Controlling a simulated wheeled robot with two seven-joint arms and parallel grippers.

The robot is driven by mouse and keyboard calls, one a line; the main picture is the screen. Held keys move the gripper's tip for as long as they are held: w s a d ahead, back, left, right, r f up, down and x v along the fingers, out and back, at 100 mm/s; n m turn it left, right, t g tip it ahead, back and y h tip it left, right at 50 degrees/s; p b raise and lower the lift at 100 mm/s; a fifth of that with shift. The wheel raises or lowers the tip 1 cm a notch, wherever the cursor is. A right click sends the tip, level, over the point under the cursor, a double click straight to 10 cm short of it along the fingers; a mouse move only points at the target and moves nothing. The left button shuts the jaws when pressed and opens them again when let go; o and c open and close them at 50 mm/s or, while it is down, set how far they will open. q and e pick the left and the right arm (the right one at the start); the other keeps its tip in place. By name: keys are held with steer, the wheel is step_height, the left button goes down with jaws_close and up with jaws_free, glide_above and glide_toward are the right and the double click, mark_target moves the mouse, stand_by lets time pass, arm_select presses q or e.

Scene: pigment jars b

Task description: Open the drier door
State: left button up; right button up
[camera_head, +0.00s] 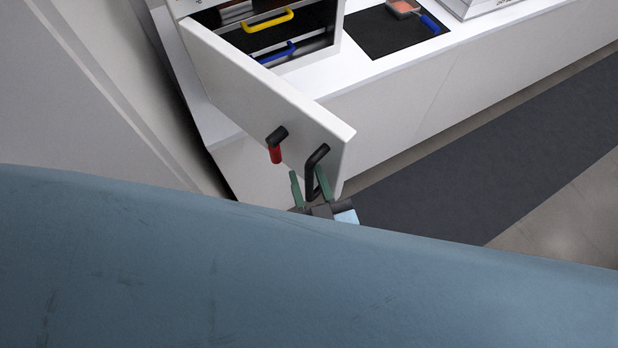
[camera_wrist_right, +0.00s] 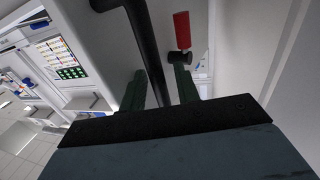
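The drier door (camera_head: 250,95) is a white panel swung out from the drier, whose dark inside (camera_head: 300,25) shows. A black bar handle (camera_head: 313,165) is on its outer face near the free edge. Beside it is a latch with a red grip (camera_head: 276,154), hanging down in the head view. My right gripper (camera_head: 310,186) has its green fingers on either side of the handle. In the right wrist view the handle (camera_wrist_right: 146,45) runs between the fingers, with gaps showing beside it. My left gripper is not in view.
Inside the drier are racks with a yellow handle (camera_head: 268,20) and a blue handle (camera_head: 277,53). On the white counter (camera_head: 340,78) a dark mat (camera_head: 385,38) bears a blue-handled tool (camera_head: 405,8). Grey floor is clear at the right. My blue-grey arm hides the lower half.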

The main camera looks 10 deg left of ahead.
steer(key=b+v, duration=0.1)
steer(key=v, duration=1.2)
steer(key=shift+s+b, duration=0.25)
steer(key=shift+b, duration=0.15)
steer(key=shift+d, duration=0.1)
steer(key=shift+c, duration=0.2)
